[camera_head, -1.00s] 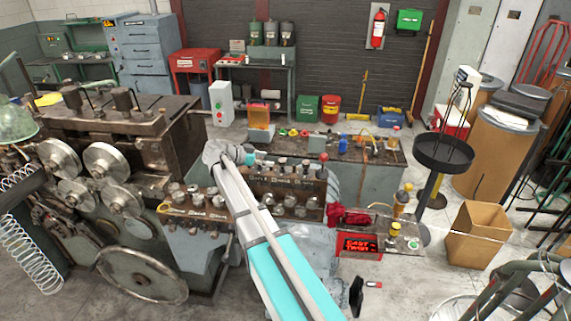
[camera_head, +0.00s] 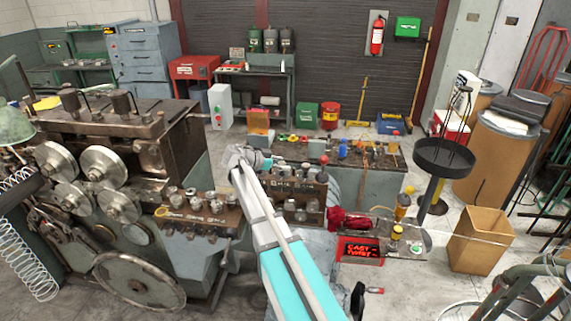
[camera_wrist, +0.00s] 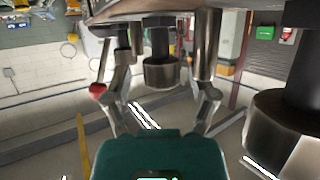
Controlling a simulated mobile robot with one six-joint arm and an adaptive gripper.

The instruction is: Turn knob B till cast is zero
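In the head view my gripper (camera_head: 265,163) is at the left end of the dark knob panel (camera_head: 268,191), partly hidden by my arm. The panel carries several metal knobs (camera_head: 290,206); its lettering is too small to read, so I cannot tell which knob is B. In the wrist view my gripper (camera_wrist: 160,45) has its fingers spread, one on each side of a dark round knob (camera_wrist: 160,72), with visible gaps. A larger-looking knob (camera_wrist: 285,135) is close at the right. The red display (camera_head: 360,250) shows CAST and TWIST lines; the values are not legible.
The spring coiler (camera_head: 105,190) with its rollers and handwheel stands at the left. A second knob row (camera_head: 198,208) sits on its front. A workbench (camera_head: 368,180) with small items is behind the panel. A cardboard box (camera_head: 480,240) stands on the floor at the right.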

